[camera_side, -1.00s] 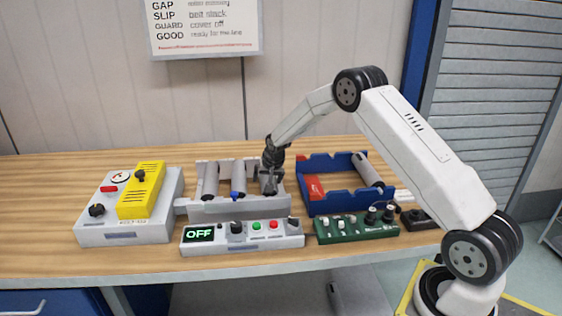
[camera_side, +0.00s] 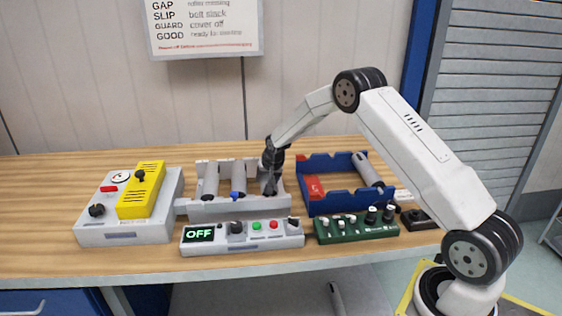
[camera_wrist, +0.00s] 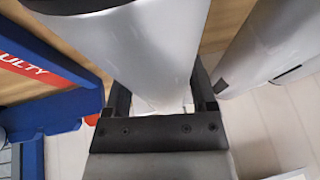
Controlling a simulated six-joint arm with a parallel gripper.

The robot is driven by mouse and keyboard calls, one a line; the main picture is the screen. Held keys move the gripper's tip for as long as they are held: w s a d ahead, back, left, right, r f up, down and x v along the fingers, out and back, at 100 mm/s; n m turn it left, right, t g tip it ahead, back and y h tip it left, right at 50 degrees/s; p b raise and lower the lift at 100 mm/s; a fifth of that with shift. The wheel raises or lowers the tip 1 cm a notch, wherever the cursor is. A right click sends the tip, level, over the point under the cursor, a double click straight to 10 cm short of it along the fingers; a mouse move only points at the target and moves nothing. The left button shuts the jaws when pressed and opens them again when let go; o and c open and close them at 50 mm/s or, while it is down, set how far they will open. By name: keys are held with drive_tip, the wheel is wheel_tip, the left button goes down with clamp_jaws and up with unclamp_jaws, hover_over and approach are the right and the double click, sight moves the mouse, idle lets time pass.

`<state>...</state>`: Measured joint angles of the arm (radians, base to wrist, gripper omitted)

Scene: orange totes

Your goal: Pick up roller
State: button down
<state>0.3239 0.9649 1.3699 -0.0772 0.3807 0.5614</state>
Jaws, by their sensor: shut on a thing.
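My gripper (camera_side: 270,184) reaches down into the right end of the grey roller frame (camera_side: 240,208). In the wrist view my gripper (camera_wrist: 162,95) has its two dark fingers on either side of a grey roller (camera_wrist: 140,45), shut on it. In the side view my gripper mostly hides this roller. A second roller (camera_wrist: 275,45) lies to the right in the wrist view. Grey rollers (camera_side: 210,180) also sit in the left and middle of the frame.
A blue tray (camera_side: 335,206) with a red label and one grey roller (camera_side: 368,169) stands close on the right. A control box reading OFF (camera_side: 243,238) and a green knob panel (camera_side: 356,229) stand in front. A box with a yellow cover (camera_side: 141,190) stands left.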

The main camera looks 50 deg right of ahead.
drive_tip(key=shift+r, duration=0.2)
drive_tip(key=shift+r, duration=1.45)
drive_tip(key=s+r, duration=0.2)
drive_tip(key=s+a+r, duration=0.1)
drive_tip(key=s+r, duration=0.1)
drive_tip(key=r, duration=0.1)
drive_tip(key=shift+s+a+r, duration=0.1)
drive_tip(key=shift+r, duration=0.1)
drive_tip(key=s+a+r, duration=0.2)
drive_tip(key=s+r, duration=0.2)
drive_tip(key=s, duration=0.5)
drive_tip(key=shift+a+r, duration=0.2)
drive_tip(key=shift+a, duration=0.1)
drive_tip(key=shift+s, duration=0.1)
